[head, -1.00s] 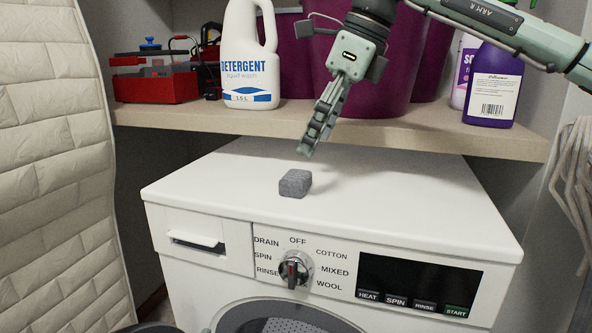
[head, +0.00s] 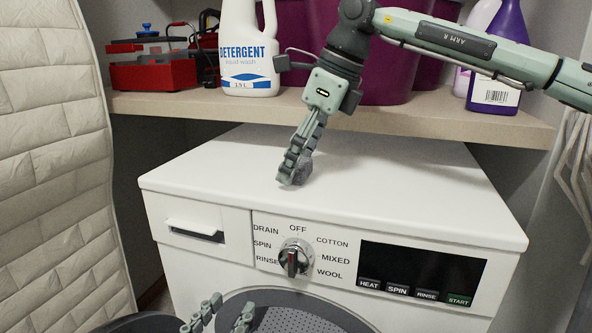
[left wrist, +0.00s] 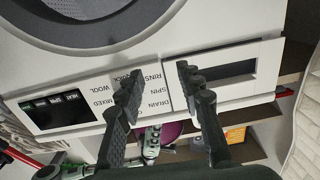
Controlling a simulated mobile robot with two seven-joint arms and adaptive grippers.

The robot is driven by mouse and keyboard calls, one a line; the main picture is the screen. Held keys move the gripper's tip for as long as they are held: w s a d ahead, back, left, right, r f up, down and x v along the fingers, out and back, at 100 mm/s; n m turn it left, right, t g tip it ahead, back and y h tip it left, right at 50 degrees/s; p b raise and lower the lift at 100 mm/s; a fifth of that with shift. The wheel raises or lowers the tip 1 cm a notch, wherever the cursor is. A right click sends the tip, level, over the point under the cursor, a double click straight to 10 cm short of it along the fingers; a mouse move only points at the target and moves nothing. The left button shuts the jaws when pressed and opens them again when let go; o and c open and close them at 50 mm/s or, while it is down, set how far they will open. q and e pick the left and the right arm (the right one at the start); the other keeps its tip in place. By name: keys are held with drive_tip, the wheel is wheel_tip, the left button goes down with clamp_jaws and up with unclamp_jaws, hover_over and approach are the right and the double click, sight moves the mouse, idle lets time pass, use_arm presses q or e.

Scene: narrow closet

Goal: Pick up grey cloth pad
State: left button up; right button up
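The small grey cloth pad (head: 302,170) lies on top of the white washing machine (head: 380,190), partly hidden behind the fingers of my right gripper (head: 290,180). My right gripper points down at the pad, its fingers overlapping it in the head view. They line up edge-on, so I cannot tell whether they grip it. My left gripper (head: 226,312) is low in front of the machine's door, apart from the pad. In the left wrist view its two fingers (left wrist: 158,80) are spread with nothing between them.
A shelf (head: 400,126) runs behind and above the machine. It holds a detergent jug (head: 248,55), a red toolbox (head: 150,75), purple bins (head: 395,70) and a purple bottle (head: 497,75). A quilted pale panel (head: 50,170) stands left. The machine top is otherwise clear.

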drive_tip(key=c, duration=1)
